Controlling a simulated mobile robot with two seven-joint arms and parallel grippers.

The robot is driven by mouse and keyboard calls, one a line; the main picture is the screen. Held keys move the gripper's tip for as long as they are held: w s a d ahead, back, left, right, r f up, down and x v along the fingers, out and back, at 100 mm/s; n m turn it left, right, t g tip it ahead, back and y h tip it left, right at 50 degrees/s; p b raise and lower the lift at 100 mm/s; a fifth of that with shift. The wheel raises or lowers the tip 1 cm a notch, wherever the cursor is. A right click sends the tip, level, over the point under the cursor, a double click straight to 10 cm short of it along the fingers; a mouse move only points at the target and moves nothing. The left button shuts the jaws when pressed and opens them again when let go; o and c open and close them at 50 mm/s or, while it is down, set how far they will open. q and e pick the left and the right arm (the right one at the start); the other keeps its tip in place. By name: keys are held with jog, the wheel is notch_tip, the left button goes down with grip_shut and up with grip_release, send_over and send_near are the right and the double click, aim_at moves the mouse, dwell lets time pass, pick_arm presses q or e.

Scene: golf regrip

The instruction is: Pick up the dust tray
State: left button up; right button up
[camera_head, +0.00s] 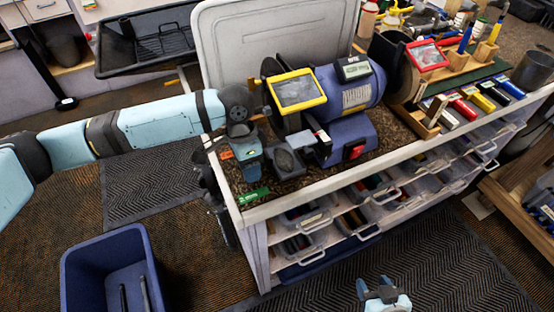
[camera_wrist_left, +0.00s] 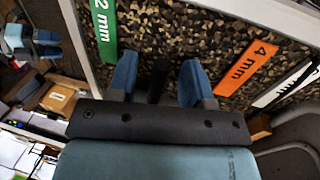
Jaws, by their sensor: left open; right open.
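A small dark grey tray-like piece (camera_head: 287,162), probably the dust tray, sits on the bench in front of the grinder's left wheel. A grey rounded edge also shows at the lower right of the left wrist view (camera_wrist_left: 288,150); I cannot tell if it is the same piece. My left gripper (camera_head: 252,178) is low over the bench's left end, just left of that piece, pointing down. In the left wrist view its blue fingers (camera_wrist_left: 158,82) are apart, with a dark upright bar between them that I cannot identify. My right gripper (camera_head: 375,287) is open and empty at the bottom, in front of the bench.
The blue grinder (camera_head: 345,95) with a yellow-framed shield stands behind. Green (camera_wrist_left: 103,32) and orange (camera_wrist_left: 248,68) gauge strips lie near the left fingers. A large grey tray (camera_head: 285,40) leans behind the grinder. A blue bin (camera_head: 112,250) stands on the floor at left.

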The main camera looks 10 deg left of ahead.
pick_arm(q)
grip_shut()
jog(key=shift+r, duration=0.2)
